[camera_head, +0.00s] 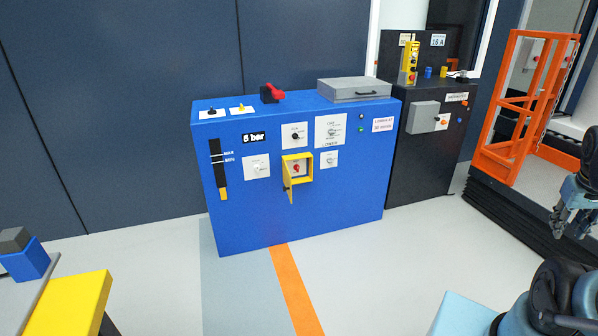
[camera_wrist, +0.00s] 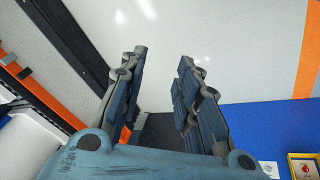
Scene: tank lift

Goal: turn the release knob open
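A blue control cabinet (camera_head: 235,215) stands at the centre of the head view, carrying several knobs on white plates. The box also shows at the lower right of the wrist view (camera_wrist: 293,157). A black knob (camera_head: 295,136) sits above it. I cannot read which knob is the release knob. My gripper (camera_head: 572,224) is at the right edge, well apart from the cabinet. In the wrist view its fingers (camera_wrist: 160,90) are spread and empty.
A red-handled part (camera_head: 271,94) and a grey case (camera_head: 354,89) are on the cabinet top. A dark cabinet (camera_head: 425,170) stands to its right, beside an orange railing (camera_head: 498,105). A yellow-edged bench (camera_head: 75,303) is at lower left. The floor before the blue cabinet is clear.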

